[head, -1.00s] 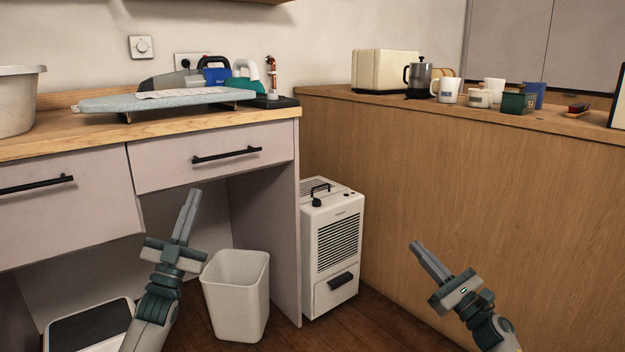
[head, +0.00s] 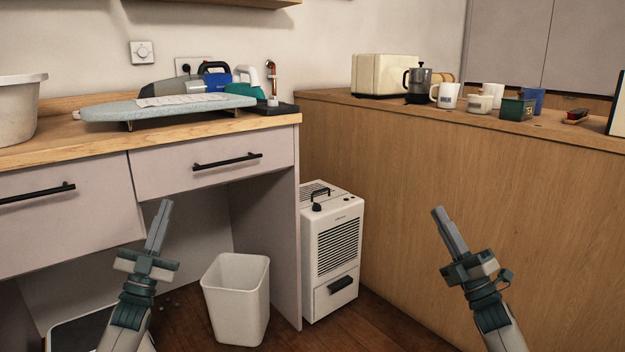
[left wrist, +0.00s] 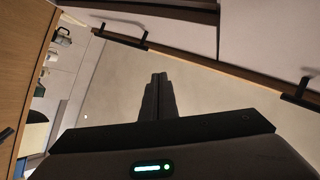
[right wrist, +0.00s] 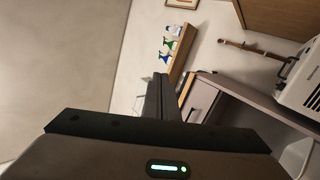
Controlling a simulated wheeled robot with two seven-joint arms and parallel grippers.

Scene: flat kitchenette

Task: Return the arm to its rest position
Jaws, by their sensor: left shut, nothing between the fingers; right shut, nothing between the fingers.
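My left gripper (head: 165,205) is raised in front of the grey drawers, fingers pointing up, shut and empty. Its closed fingers also show in the left wrist view (left wrist: 159,78). My right gripper (head: 438,212) is raised in front of the wooden side panel of the right counter, fingers pointing up and slightly left, shut and empty. Its closed fingers also show in the right wrist view (right wrist: 160,78). Neither gripper appears to touch anything.
A white bin (head: 236,300) stands on the floor right of my left arm. A white heater-like unit (head: 333,250) stands between the drawers and the right counter panel (head: 400,190). A small ironing board (head: 165,107) lies on the left worktop. Mugs (head: 446,95) stand on the right counter.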

